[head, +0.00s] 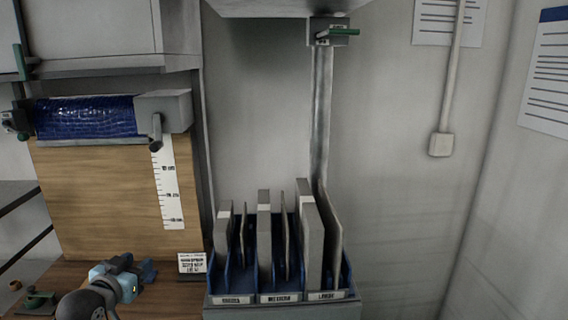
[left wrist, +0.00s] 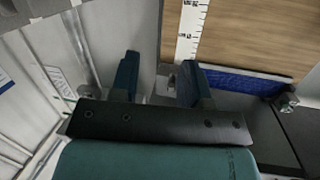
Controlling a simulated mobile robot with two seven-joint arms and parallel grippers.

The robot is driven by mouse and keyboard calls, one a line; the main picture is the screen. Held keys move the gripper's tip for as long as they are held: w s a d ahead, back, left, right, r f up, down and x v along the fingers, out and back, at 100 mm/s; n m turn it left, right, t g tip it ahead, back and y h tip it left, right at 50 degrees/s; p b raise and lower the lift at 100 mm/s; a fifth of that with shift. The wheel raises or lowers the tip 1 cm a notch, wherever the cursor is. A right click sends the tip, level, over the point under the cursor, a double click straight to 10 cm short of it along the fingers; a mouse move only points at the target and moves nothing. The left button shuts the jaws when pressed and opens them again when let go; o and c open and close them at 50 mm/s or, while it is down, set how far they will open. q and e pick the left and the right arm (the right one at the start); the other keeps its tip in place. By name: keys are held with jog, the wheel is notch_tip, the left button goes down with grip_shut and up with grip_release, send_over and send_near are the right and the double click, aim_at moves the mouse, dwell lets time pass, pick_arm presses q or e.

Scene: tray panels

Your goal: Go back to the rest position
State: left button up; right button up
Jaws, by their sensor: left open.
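My left gripper (head: 138,270) is low at the left in the head view, above the wooden bench. In the left wrist view its two blue fingers (left wrist: 158,78) stand apart with nothing held between them. The blue rack (head: 238,285) stands to the right of the gripper, with a clear gap between them. It has three labelled compartments holding several upright grey panels (head: 308,235), some thick and some thin. My right gripper is in neither view.
A blue roll (head: 85,118) hangs on the wall above a wooden board with a white ruler (head: 168,185). A small sign (head: 192,263) stands left of the rack. Small green and brown items (head: 38,300) lie at lower left. A grey pipe (head: 321,120) rises behind the rack.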

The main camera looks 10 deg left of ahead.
pick_arm(q)
jog(key=s+d+f+g+h, duration=0.1)
jog(key=s+d+f, duration=0.2)
jog(key=f, duration=0.3)
jog(key=s+d+f+m+g, duration=0.1)
jog(key=s+d+f, duration=0.1)
jog(key=d+f, duration=0.3)
jog(key=s+d+f+h, duration=0.1)
jog(key=s+d+f, duration=0.15)
jog(key=f, duration=0.35)
jog(key=s+d+f+g+h, duration=0.1)
jog(key=s+d+f, duration=0.5)
jog(key=s+f, duration=0.1)
jog(key=s+d+f+m+g+h, duration=0.1)
jog(key=s+d+f+g, duration=0.1)
jog(key=s+d+f, duration=0.5)
jog(key=s, duration=0.3)
jog(key=shift+s, duration=0.2)
jog(key=shift+d, duration=0.1)
